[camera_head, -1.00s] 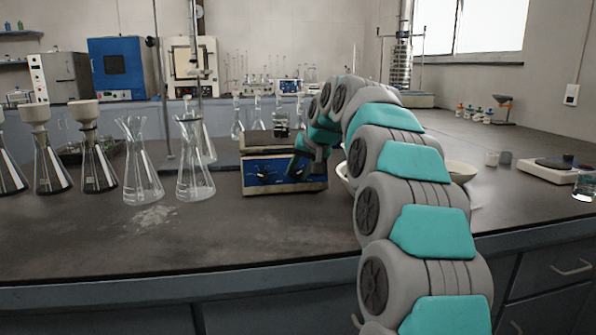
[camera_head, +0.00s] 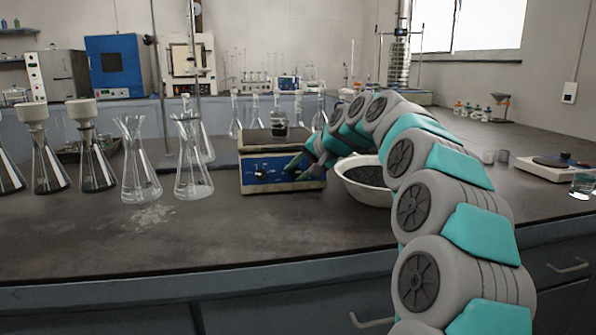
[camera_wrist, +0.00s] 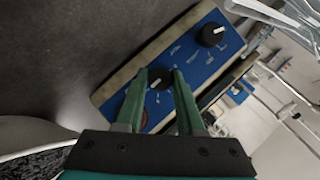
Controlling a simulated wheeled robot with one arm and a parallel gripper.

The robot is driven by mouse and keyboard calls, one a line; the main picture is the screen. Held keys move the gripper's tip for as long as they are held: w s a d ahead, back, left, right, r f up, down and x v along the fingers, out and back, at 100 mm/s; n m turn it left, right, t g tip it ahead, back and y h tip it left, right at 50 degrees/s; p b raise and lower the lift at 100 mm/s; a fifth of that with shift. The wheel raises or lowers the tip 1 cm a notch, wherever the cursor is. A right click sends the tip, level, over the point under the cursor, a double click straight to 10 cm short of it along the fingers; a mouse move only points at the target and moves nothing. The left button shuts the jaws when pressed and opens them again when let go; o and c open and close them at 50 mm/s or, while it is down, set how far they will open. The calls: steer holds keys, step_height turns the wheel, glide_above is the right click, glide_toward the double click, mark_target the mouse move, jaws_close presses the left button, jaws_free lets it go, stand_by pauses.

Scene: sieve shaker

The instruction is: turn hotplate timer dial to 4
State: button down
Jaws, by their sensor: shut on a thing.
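The hotplate (camera_head: 250,163) stands on the bench with a blue front panel, which shows tilted in the wrist view (camera_wrist: 190,60). The panel carries two black dials with white marks. My gripper (camera_wrist: 160,76) has its green fingers on either side of the right dial (camera_wrist: 158,84), nearer the bowl, and is shut on it. The left dial (camera_wrist: 212,34) is free; it also shows in the head view (camera_head: 262,172). The panel's printed figures are too small to read. In the head view my gripper (camera_head: 291,163) reaches the panel from the right and hides the right dial.
A glass vessel (camera_head: 279,121) with dark contents stands on the hotplate. A white bowl (camera_head: 362,192) of dark grains is close to its right, under my arm. Several glass flasks (camera_head: 140,170) stand on the left.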

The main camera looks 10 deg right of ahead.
steer(key=shift+f, duration=0.1)
steer(key=c, duration=0.5)
jaws_free()
steer(key=shift+c, duration=0.2)
steer(key=v, duration=0.8)
steer(key=shift+b, duration=0.35)
